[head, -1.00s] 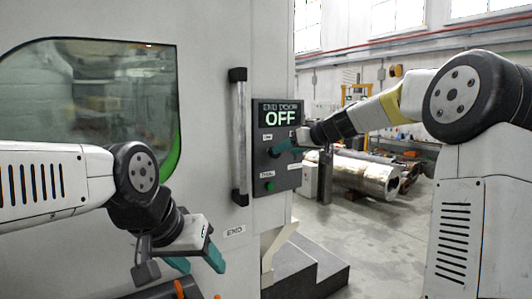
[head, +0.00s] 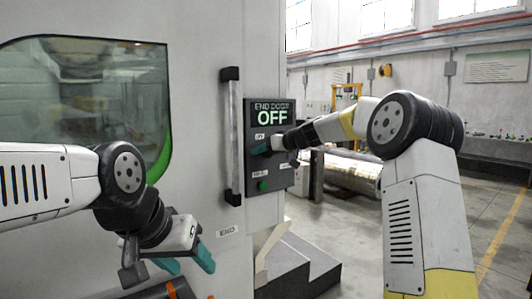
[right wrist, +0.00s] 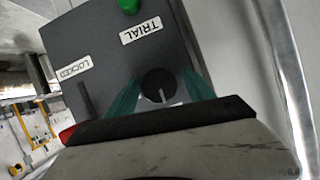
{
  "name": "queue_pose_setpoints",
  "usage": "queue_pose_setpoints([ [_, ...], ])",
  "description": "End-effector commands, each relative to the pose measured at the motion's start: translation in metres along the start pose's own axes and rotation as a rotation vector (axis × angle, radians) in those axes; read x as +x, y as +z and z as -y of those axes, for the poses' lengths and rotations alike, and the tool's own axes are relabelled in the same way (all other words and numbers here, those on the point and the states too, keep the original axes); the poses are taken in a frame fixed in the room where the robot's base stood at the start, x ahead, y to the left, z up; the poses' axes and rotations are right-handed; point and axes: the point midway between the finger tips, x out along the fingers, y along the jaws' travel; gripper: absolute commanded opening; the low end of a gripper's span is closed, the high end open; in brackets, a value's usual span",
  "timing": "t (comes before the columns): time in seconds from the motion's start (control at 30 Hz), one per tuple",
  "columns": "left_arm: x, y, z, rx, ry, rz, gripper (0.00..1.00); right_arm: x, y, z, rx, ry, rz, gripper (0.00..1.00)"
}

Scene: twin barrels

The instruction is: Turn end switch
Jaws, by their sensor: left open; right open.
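A dark control panel (head: 282,182) is mounted on the white machine, with a lit display (head: 272,116) reading OFF. In the right wrist view, a round black switch knob (right wrist: 160,84) with a pale mark sits on the panel (right wrist: 115,62). My right gripper (right wrist: 160,92) is open, its teal fingers on either side of the knob; I cannot tell whether they touch it. In the head view the right gripper (head: 265,149) is at the panel below the display and hides the knob. My left gripper (head: 186,263) is open and empty in front of the machine, at lower left.
A vertical door handle (head: 232,136) stands just left of the panel. A green button (head: 263,185) is lower on the panel, and in the right wrist view (right wrist: 128,5) it is near labels TRIAL and LOCKED. Metal cylinders (head: 350,172) lie behind. Open floor is at right.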

Motion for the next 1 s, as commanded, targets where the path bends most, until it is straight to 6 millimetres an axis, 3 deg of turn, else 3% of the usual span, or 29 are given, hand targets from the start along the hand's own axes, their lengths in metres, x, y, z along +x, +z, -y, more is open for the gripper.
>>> queue_pose_setpoints([
  [0.1, 0.0, 0.0, 0.0, 0.0, 0.0, 0.0, 0.55, -0.0003, -0.0001, 0.0, 0.0, 0.0, 0.0, 0.57],
  [0.4, 0.0, 0.0, 0.0, 0.0, 0.0, 0.0, 0.55, -0.0005, -0.0002, 0.0, 0.0, 0.0, 0.0, 0.0],
  [0.73, 0.0, 0.0, 0.0, 0.0, 0.0, 0.0, 0.55, -0.0008, -0.0004, -0.0008, 0.047, -0.019, -0.002, 0.0],
  [1.0, 0.0, 0.0, 0.0, 0.0, 0.0, 0.0, 0.55, -0.0009, 0.0001, -0.0024, 0.21, -0.086, -0.007, 0.0],
])
